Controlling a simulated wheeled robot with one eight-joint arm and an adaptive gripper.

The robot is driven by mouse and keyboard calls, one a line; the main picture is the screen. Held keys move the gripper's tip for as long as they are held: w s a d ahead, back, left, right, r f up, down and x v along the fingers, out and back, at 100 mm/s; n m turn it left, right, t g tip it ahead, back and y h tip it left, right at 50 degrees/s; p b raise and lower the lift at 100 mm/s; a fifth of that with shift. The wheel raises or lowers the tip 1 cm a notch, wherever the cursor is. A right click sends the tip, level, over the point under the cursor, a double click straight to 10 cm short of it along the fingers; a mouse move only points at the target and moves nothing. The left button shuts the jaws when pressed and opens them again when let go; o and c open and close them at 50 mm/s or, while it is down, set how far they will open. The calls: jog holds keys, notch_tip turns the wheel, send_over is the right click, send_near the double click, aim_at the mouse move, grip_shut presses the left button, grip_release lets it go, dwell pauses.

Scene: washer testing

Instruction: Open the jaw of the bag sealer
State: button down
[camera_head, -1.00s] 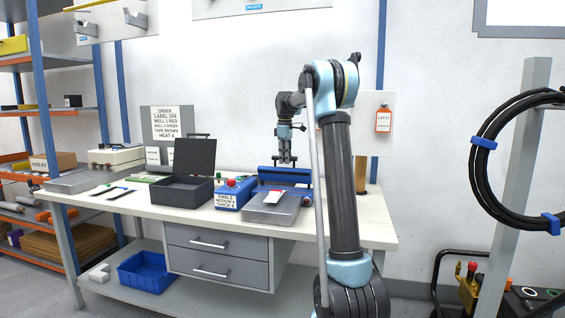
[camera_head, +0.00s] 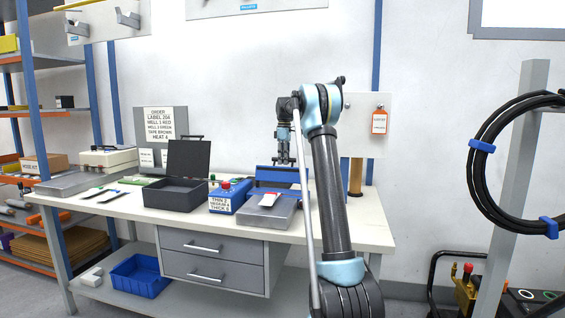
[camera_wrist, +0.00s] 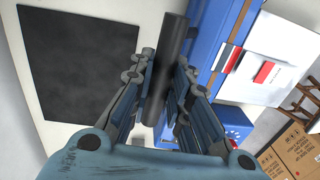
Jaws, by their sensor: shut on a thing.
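The blue bag sealer (camera_head: 283,177) stands on the workbench, with a grey metal plate (camera_head: 265,212) in front carrying a white and red packet (camera_head: 268,199). My gripper (camera_head: 284,161) points down at the sealer's top. In the wrist view, my gripper (camera_wrist: 164,90) is shut on a dark round handle bar (camera_wrist: 174,45), which lies between the fingers. The sealer's blue body (camera_wrist: 215,45) shows right of the bar. The fingers hide part of the bar. How far the jaw stands open cannot be told.
A blue control box (camera_head: 230,197) with a thickness label stands left of the sealer. Left of that is an open dark case (camera_head: 175,194). My arm rises in front of the bench's right side. A brown post (camera_head: 355,178) stands behind.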

jog(key=shift+w+d+f, duration=0.1)
jog(key=shift+w+d, duration=0.1)
jog(key=shift+w, duration=0.2)
jog(key=shift+w+d, duration=0.1)
jog(key=shift+d, duration=0.15)
jog(key=c, duration=1.7)
grip_release()
jog(key=shift+o, duration=0.9)
jog(key=shift+w+f, duration=0.25)
jog(key=shift+f, duration=0.1)
jog(key=shift+s+a, duration=0.1)
jog(key=shift+s+a+r+g, duration=0.1)
jog(key=shift+r+g, duration=0.05)
jog(key=shift+g, duration=0.15)
notch_tip(320, 180, up, 12)
jog(key=w, duration=0.1)
jog(key=shift+w+d, duration=0.25)
jog(key=shift+w, duration=0.05)
